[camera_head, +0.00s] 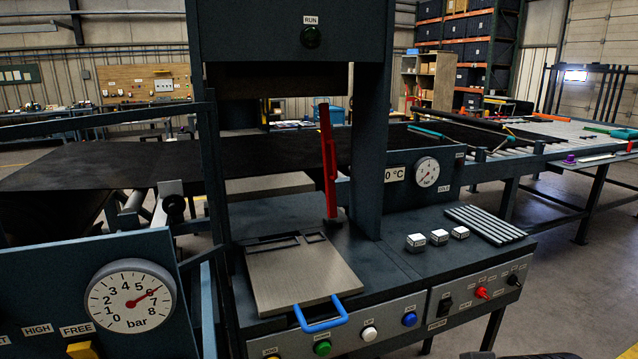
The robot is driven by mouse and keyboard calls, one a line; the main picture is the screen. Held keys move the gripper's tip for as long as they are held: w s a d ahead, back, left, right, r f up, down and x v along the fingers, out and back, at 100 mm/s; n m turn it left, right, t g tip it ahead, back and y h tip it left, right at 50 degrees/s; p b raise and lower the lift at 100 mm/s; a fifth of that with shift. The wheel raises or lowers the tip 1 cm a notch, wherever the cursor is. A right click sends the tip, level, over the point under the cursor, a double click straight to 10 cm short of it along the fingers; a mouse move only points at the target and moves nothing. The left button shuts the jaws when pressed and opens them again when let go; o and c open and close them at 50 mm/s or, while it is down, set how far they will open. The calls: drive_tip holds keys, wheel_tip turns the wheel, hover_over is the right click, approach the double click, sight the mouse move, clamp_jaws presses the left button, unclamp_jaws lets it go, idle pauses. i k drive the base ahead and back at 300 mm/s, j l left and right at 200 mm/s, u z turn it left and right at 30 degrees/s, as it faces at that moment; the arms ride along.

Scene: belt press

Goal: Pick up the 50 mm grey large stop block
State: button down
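Three small pale blocks stand in a row on the dark bench top right of the press: a left block (415,242), a middle block (438,237) and a right block (460,232). They have whitish tops and stand slightly apart. They look much alike in size, and any markings are too small to read, so I cannot tell which is the 50 mm grey large one. My gripper is not in view; only a dark shape, unclear, shows at the bottom edge.
A slatted grey rack (485,224) lies right of the blocks. A metal plate with a blue handle (321,314) sits to their left, below an upright red lever (328,165). A control panel with knobs runs along the bench front. A pressure gauge (131,299) stands at lower left.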

sight(416, 243)
drive_tip(key=i+l+u, duration=0.15)
drive_tip(key=i+l, duration=0.15)
drive_tip(key=i+l+u, duration=0.1)
drive_tip(key=i+l, duration=0.2)
drive_tip(key=i+l+u, duration=0.15)
drive_tip(key=l, duration=0.3)
drive_tip(key=i+l+u, duration=0.15)
drive_tip(key=i+l, duration=0.2)
drive_tip(key=i+l+u, duration=0.15)
drive_tip(key=l, duration=0.4)
drive_tip(key=i, duration=0.05)
